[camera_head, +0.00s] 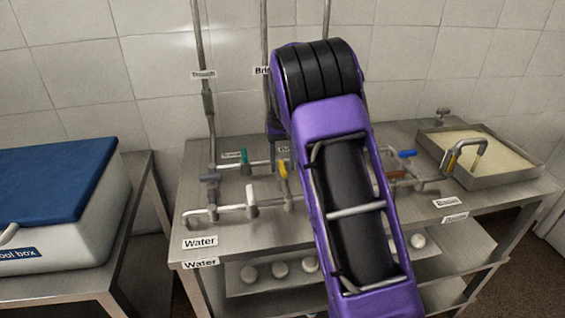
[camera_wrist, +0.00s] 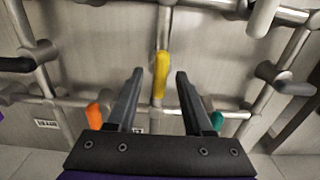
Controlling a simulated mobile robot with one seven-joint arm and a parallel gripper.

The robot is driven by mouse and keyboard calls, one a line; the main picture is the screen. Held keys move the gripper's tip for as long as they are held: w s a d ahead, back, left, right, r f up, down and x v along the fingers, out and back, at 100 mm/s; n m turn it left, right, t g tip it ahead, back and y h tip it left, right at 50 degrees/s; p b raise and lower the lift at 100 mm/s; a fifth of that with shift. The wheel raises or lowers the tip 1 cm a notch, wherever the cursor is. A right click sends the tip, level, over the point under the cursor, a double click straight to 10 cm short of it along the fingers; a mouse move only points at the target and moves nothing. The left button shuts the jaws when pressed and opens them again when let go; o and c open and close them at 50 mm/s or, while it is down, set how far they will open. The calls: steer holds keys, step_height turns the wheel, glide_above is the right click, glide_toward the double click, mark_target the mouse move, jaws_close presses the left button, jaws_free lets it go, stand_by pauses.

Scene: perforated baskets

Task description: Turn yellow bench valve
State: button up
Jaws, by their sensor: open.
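The yellow valve handle (camera_head: 283,170) stands on the pipework on the metal bench, just left of my purple arm in the head view. In the wrist view the yellow handle (camera_wrist: 161,76) is upright in the picture, on a grey pipe. My gripper (camera_wrist: 159,73) is open, with one dark finger on each side of the handle in the picture and gaps on both sides. I cannot tell how deep the handle lies between the fingers. In the head view the fingers are hidden by my arm.
Close by are a teal handle (camera_head: 244,156), a white handle (camera_head: 251,200) and a blue handle (camera_head: 407,153). An orange handle (camera_wrist: 94,116) and a green handle (camera_wrist: 217,121) flank the fingers. A metal tray (camera_head: 530,174) is at right, a blue-lidded box (camera_head: 60,180) at left.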

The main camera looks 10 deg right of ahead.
jaws_close()
steer(key=shift+r+m+p, duration=0.1)
steer(key=shift+m+p, duration=0.25)
steer(key=shift+m, duration=0.05)
steer(key=shift+r+m+p, duration=0.1)
steer(key=shift+m+p, duration=0.55)
steer(key=shift+m, duration=0.35)
steer(key=m+p, duration=0.1)
steer(key=m, duration=0.4)
steer(key=shift+m, duration=0.3)
steer(key=m, duration=0.9)
steer(key=shift+m, duration=0.4)
jaws_free()
